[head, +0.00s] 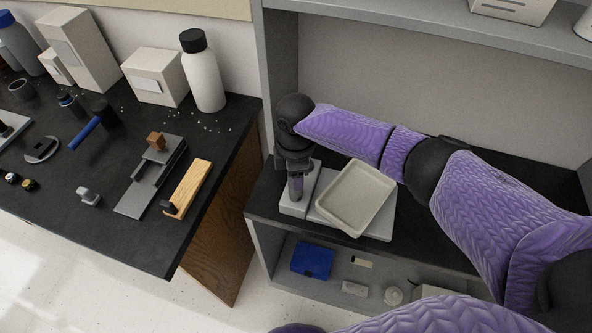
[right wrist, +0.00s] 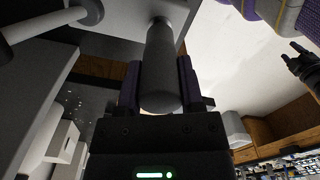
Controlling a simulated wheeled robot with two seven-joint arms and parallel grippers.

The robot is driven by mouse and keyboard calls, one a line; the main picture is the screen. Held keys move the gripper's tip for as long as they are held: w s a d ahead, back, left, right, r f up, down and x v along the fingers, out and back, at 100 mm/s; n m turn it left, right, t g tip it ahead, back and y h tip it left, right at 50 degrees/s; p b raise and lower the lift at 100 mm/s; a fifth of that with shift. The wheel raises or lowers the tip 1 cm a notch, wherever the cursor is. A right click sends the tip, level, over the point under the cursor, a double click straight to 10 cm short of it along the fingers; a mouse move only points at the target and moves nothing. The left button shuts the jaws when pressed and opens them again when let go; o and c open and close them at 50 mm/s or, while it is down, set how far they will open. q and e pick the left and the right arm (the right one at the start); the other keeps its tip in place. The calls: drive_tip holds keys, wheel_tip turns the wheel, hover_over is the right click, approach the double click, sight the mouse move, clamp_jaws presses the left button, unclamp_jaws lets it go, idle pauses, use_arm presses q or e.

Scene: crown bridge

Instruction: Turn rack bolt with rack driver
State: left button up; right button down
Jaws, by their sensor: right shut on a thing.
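My right gripper (head: 296,178) is pointed down over a light grey block (head: 292,209) on the black shelf top. In the right wrist view, my right gripper (right wrist: 160,95) is shut on a grey cylindrical handle (right wrist: 161,62), which looks like the rack driver. Its far end reaches toward a pale grey surface. The rack bolt cannot be made out; the driver and gripper cover that spot. My left gripper (right wrist: 298,62) shows small at the right edge of the right wrist view, with its fingers apart and nothing seen between them. It is not in the head view.
A beige tray (head: 357,198) sits tilted right beside the block, close to my right gripper. An upright grey panel stands behind. A lower shelf holds a blue box (head: 312,260) and small items. The left bench (head: 110,215) carries bottles, boxes and a wooden block (head: 188,188).

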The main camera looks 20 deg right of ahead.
drive_tip(key=shift+f+b, duration=0.35)
drive_tip(key=shift+f, duration=0.15)
drive_tip(key=shift+f, duration=0.45)
drive_tip(key=shift+r+m+p, duration=0.2)
drive_tip(key=shift+m+p, duration=0.35)
drive_tip(key=shift+m, duration=0.35)
drive_tip(key=m+p, duration=0.2)
drive_tip(key=m, duration=0.1)
drive_tip(key=shift+m, duration=0.3)
drive_tip(key=shift+f+m, duration=0.15)
drive_tip(key=shift+m, duration=0.15)
